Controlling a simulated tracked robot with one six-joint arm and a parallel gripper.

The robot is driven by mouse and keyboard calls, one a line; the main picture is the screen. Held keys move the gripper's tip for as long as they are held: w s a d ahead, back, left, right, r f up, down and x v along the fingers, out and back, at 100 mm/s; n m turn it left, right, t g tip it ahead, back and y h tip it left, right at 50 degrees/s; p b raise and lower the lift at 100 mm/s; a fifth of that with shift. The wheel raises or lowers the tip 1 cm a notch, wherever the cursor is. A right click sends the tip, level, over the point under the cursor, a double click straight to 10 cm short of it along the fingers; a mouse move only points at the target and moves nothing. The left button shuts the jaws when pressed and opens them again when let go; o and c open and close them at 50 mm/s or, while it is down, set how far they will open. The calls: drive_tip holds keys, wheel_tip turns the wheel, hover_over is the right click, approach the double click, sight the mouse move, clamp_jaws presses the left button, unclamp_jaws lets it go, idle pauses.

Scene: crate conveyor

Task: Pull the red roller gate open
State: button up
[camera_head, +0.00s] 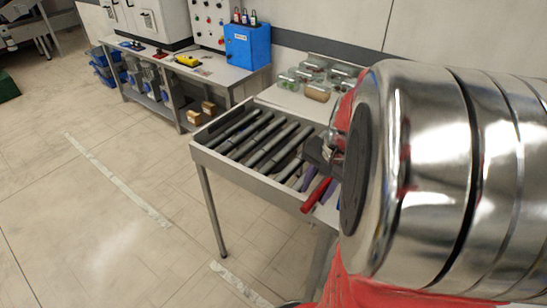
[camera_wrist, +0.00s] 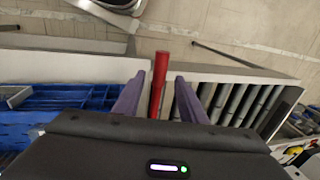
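The red bar of the roller gate (camera_head: 316,194) shows at the near right end of the roller conveyor, beside my gripper. In the wrist view the red bar (camera_wrist: 158,85) runs lengthwise between my two purple fingers. My gripper (camera_wrist: 161,76) is open, with one finger on each side of the bar and gaps visible beside it. In the head view my gripper (camera_head: 319,186) is small and partly hidden by my arm. My arm also hides the rest of the gate.
The grey-framed roller conveyor (camera_head: 205,156) extends left of my gripper, and its rollers are empty. In the wrist view a blue crate (camera_wrist: 75,98) lies to the left. A bench with a blue box (camera_head: 247,46) stands behind. The floor at left is open.

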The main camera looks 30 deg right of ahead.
sight(312, 199)
drive_tip(key=shift+w+a+f, duration=0.1)
drive_tip(key=shift+w+f, duration=0.05)
drive_tip(key=shift+f, duration=0.65)
drive_tip(key=shift+w+f, duration=0.15)
drive_tip(key=shift+f, duration=0.65)
drive_tip(key=shift+c, duration=0.7)
clamp_jaws()
